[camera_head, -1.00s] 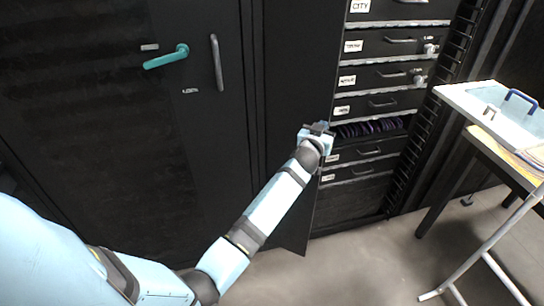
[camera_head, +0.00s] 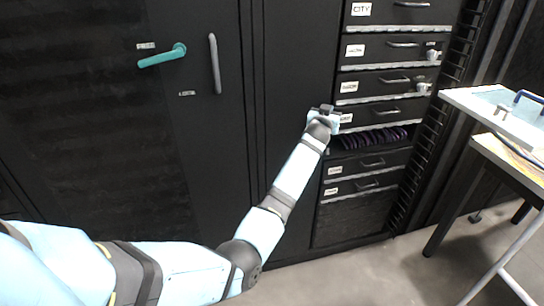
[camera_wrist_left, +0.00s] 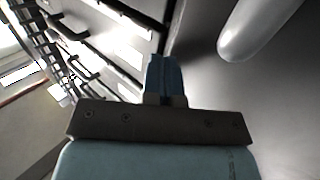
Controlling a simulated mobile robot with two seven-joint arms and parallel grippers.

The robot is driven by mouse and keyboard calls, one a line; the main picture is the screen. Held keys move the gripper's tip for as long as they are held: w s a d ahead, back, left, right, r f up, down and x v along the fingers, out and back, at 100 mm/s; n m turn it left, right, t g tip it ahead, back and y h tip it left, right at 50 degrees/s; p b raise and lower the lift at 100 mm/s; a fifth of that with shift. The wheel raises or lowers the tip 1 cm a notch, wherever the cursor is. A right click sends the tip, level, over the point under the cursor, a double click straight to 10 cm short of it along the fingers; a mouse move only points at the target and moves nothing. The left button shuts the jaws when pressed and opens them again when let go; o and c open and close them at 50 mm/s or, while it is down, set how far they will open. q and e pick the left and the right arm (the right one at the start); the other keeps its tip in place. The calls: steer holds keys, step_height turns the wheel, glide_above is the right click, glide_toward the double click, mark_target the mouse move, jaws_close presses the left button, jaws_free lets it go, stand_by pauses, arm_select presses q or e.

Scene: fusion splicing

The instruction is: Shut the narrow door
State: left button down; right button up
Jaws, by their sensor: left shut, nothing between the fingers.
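The narrow door (camera_head: 285,90) is the tall plain black panel between the wide door with the teal handle and the drawer rack. In the head view it stands almost flush with the rack front; whether it is fully shut I cannot tell. My left gripper (camera_head: 323,108) is at the panel's right edge, beside the drawers. In the left wrist view its fingers (camera_wrist_left: 165,78) are together and empty, close to a dark smooth surface on the right; contact is unclear. My right gripper is out of view.
The rack's labelled drawers (camera_head: 380,85) have protruding handles, with an open slot of purple items (camera_head: 368,138) among them. The wide door has a teal lever (camera_head: 162,56) and a grey bar handle (camera_head: 215,64). A table (camera_head: 500,115) stands at right.

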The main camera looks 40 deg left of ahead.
arm_select(q)
steer(key=shift+w+a+r, duration=0.25)
steer(key=shift+w+a, duration=0.15)
steer(key=shift+a, duration=0.15)
